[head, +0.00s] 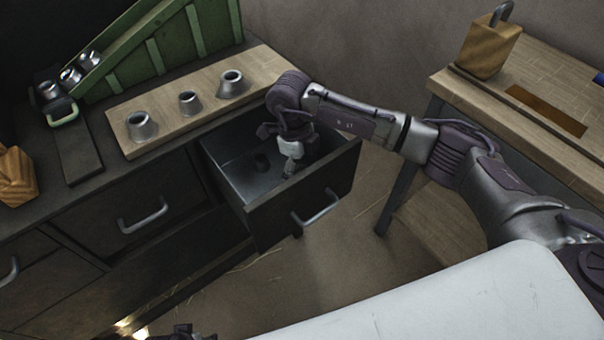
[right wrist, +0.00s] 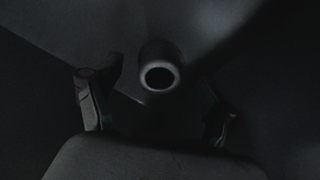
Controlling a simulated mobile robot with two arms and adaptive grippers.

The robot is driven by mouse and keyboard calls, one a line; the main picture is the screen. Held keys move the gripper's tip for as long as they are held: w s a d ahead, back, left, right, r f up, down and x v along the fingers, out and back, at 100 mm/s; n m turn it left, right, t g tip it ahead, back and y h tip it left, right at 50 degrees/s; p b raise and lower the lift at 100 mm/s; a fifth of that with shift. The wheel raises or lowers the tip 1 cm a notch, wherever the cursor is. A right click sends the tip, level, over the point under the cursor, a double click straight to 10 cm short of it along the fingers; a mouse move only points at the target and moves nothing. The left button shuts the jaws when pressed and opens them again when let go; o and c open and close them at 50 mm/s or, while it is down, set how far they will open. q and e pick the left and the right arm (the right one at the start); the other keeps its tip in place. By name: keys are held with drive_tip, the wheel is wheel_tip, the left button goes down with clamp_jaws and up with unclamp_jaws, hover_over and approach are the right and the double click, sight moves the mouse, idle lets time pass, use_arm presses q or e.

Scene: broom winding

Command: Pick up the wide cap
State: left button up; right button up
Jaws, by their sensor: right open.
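My right gripper (head: 287,160) reaches down into the open drawer. In the right wrist view its two fingers (right wrist: 158,108) stand apart. A dark, short round piece with a hole in its top (right wrist: 160,76) shows between and beyond the fingers, with no visible grip on it. A small dark piece (head: 261,161) also shows on the drawer floor in the head view, left of the gripper. I cannot tell whether it is the wide cap. Three grey flared metal caps stand on the wooden board: left (head: 141,126), middle (head: 189,103), right (head: 231,84).
The drawer (head: 253,208) has walls close around my right gripper. The wooden board (head: 172,121) lies on the dark cabinet top, before a green crate (head: 165,48). Metal cylinders (head: 70,75) stand at left. A wooden table with a padlock-shaped block (head: 487,48) is at right.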

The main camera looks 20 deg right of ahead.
drive_tip(key=c, duration=0.9)
drive_tip(key=shift+c, duration=0.2)
